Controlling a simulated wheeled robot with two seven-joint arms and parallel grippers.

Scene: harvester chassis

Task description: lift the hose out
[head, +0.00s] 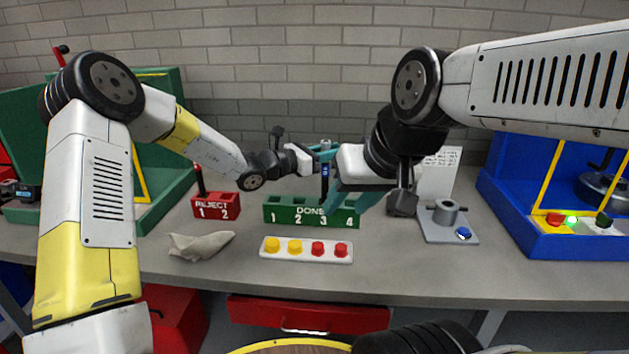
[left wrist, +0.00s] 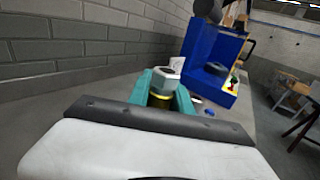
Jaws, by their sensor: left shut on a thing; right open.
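My left gripper (head: 325,150) reaches in above the green DONE block (head: 290,214). In the left wrist view its teal fingers are shut on the hose (left wrist: 164,82), which shows a silver hex fitting above a yellow band. In the head view a dark upright piece with blue on it (head: 325,172) stands just below those fingers, over slot 3. I cannot tell whether its foot is inside the slot. My right gripper (head: 348,200) is open and empty, pointing down close in front of the block's right half, and hides part of it.
A grey cloth (head: 200,246) and a white button strip (head: 306,258) lie in front. A grey fixture (head: 448,228) and a blue station (head: 545,239) are right. A green case (head: 160,205) stands back left.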

